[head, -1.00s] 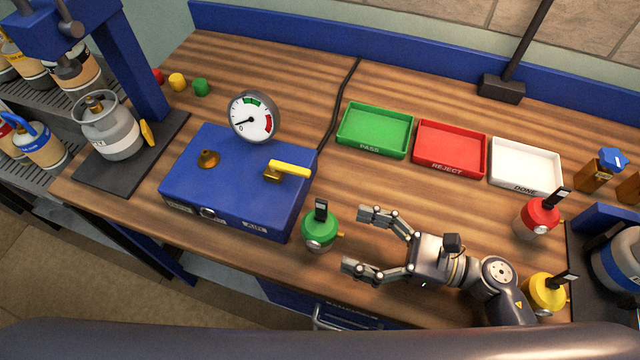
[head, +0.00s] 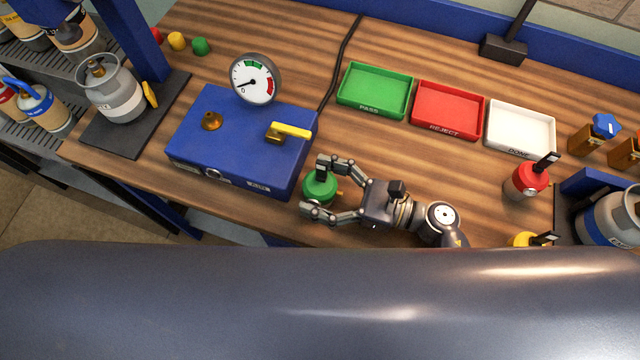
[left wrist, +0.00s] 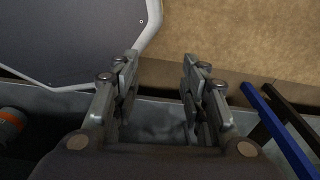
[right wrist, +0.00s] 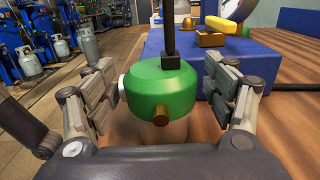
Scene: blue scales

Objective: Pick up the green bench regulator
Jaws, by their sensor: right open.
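The green bench regulator (head: 319,188) stands upright on the wooden bench, just right of the blue test box. It has a round green body, a black upright knob and a brass outlet. My right gripper (head: 318,187) is open, with its two fingers on either side of the regulator. In the right wrist view the regulator (right wrist: 161,88) sits between the spread fingers, with a gap visible on both sides. My left gripper (left wrist: 157,75) shows only in its wrist view, open and empty, away from the bench top.
The blue test box (head: 240,140) with gauge (head: 253,79) and yellow lever (head: 291,131) stands close left of the regulator. Green (head: 375,90), red (head: 448,109) and white (head: 520,128) trays lie behind. Red (head: 526,181) and yellow (head: 524,240) regulators stand to the right.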

